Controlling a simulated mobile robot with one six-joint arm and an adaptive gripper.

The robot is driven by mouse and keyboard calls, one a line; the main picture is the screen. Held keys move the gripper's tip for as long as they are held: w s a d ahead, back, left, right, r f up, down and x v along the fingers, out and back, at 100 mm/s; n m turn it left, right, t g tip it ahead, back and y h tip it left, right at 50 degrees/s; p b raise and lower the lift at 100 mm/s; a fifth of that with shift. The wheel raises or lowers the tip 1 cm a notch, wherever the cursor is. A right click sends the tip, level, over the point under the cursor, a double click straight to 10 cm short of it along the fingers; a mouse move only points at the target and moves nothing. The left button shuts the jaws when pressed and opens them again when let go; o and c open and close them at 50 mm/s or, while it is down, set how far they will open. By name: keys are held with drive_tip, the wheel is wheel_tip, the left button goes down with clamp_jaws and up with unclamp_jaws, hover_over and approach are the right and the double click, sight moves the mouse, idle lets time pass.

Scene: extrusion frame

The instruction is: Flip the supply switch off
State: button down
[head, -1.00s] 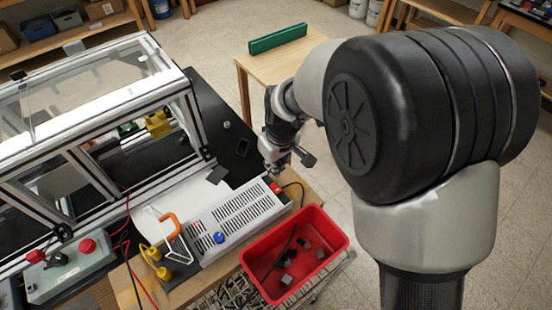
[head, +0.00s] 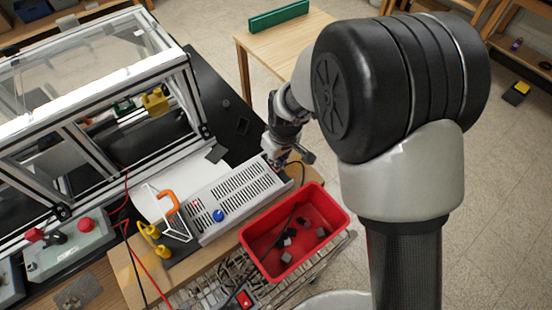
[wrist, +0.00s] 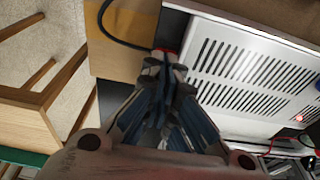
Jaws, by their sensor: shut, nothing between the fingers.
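The power supply (head: 240,193) is a pale box with a slotted top, lying on the wooden bench. It also fills the upper right of the wrist view (wrist: 245,62), where a small red light (wrist: 298,118) glows. A bit of the red switch (wrist: 168,51) shows at the supply's end, just beyond my fingertips. My gripper (wrist: 163,68) is shut and empty, its tips at the switch and partly covering it. I cannot tell whether they touch it or which way it is tipped. In the head view my gripper (head: 279,163) hides the switch.
A red bin (head: 262,240) with small dark pieces stands close in front of the supply. An orange-handled tool (head: 170,202) and yellow plugs (head: 150,231) lie at its left. A framed clear enclosure (head: 95,110) stands behind. A black cable (wrist: 104,22) runs to the supply's end.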

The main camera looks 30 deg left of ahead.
drive_tip(key=shift+s+d, duration=0.15)
drive_tip(key=shift+d, duration=0.15)
drive_tip(key=shift+w+a+f, duration=0.1)
drive_tip(key=shift+w+a, duration=0.15)
drive_tip(key=shift+a, duration=0.2)
drive_tip(key=shift+w+a+f, duration=0.1)
drive_tip(key=shift+w+a, duration=0.1)
drive_tip(key=shift+a, duration=0.25)
drive_tip(key=shift+r, duration=0.1)
drive_tip(key=shift+r+p, duration=0.25)
drive_tip(key=shift+p, duration=0.1)
wheel_tip(320, 180, up, 5)
drive_tip(key=p, duration=0.3)
drive_tip(key=shift+f, duration=0.15)
drive_tip(key=s+d+r, duration=0.2)
drive_tip(key=d+r, duration=0.2)
drive_tip(key=r, duration=0.3)
drive_tip(key=shift+r, duration=0.4)
